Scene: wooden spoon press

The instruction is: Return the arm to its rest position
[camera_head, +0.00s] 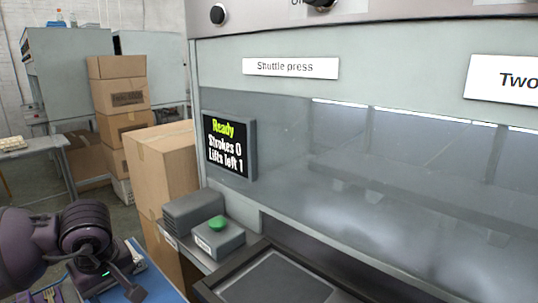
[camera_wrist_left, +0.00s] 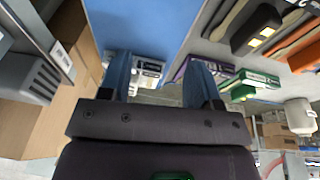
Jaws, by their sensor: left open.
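My left arm (camera_head: 75,235) comes in at the lower left of the head view. Its gripper (camera_head: 128,280) is over the blue surface (camera_head: 165,285), beside the press. In the left wrist view the two blue-grey fingers of my left gripper (camera_wrist_left: 160,75) stand apart with nothing between them. My right gripper does not show in either view.
The shuttle press (camera_head: 350,165) fills the right side, its screen (camera_head: 228,145) reading "Ready, Strokes 0, Lifts left 1". A green button (camera_head: 218,223) sits on a grey box in front. Cardboard boxes (camera_head: 165,165) stand behind my left arm. The wrist view shows green-and-white packages (camera_wrist_left: 250,82).

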